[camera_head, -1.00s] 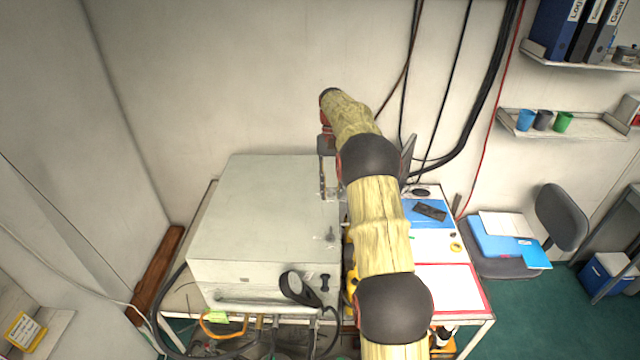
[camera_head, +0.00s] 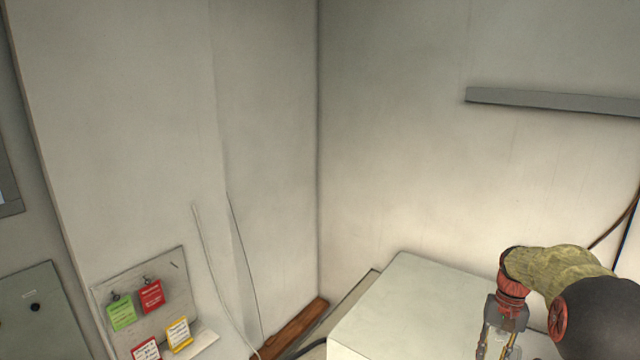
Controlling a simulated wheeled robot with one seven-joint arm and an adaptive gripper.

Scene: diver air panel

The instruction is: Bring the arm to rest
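My arm enters at the lower right of the head view, with a yellowish sleeve and dark joint covers. My gripper (camera_head: 497,350) hangs from the red wrist, pointing down, in front of or above the pale top of the large box (camera_head: 405,295). Two fingers show with a gap between them, and I see nothing held. The fingertips are cut off or nearly so by the bottom edge of the picture. I cannot tell how high the gripper is above the box.
A tag board (camera_head: 150,270) with green, red and yellow tags hangs at the lower left. A grey cabinet (camera_head: 40,310) is at the far left. A brown plank (camera_head: 290,335) lies by the wall corner. A grey rail (camera_head: 550,102) is on the right wall. The middle wall area is clear.

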